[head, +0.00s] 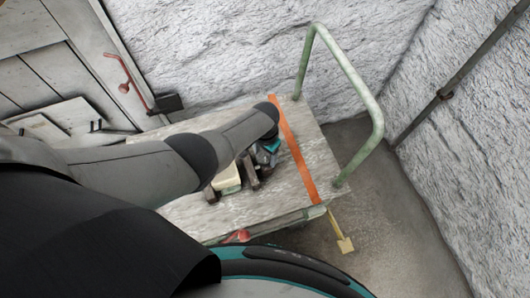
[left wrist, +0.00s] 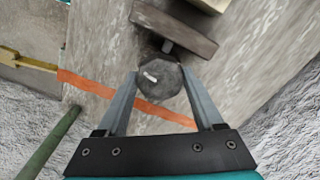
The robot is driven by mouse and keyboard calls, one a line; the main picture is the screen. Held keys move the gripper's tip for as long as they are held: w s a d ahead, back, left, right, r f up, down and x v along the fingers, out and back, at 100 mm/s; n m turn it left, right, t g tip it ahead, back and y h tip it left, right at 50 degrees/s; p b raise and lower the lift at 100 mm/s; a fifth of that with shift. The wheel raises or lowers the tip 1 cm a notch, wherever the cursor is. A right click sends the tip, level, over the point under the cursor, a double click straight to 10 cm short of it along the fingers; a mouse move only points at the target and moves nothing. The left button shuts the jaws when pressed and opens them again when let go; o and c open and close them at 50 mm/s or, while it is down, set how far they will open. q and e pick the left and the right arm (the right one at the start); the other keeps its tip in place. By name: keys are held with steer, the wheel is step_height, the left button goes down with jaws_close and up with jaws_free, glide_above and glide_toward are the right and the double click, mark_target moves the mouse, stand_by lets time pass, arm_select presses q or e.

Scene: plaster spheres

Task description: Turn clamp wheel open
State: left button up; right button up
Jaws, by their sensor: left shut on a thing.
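The clamp wheel (left wrist: 160,76) is a dark grey knob with flat sides and a small pale mark on its face. My left gripper (left wrist: 160,82) is shut on it, one finger on each side. A dark clamp bar (left wrist: 174,27) lies just beyond the wheel, with a short stem between them. In the head view my left gripper (head: 268,155) is low over the cart's wooden deck (head: 310,148), partly hidden by my arm. Dark clamp parts (head: 250,172) stand beside it, next to a cream block (head: 228,179). The wheel cannot be made out there. My right gripper is not in view.
An orange stripe (head: 293,150) crosses the deck. A green handle (head: 355,82) rises at the cart's right end. A yellow piece (head: 341,232) sticks out below the deck. Rough pale walls stand behind and right. Bare floor (head: 395,215) lies right of the cart.

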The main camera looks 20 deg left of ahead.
mark_target(265, 155)
arm_select(q)
steer(key=shift+a+n, duration=0.1)
steer(key=shift+n, duration=1.2)
steer(key=o, duration=1.4)
steer(key=shift+c, duration=0.2)
step_height(265, 155, up, 15)
steer(key=p, duration=0.9)
steer(key=shift+p, duration=0.4)
steer(key=shift+s, duration=0.1)
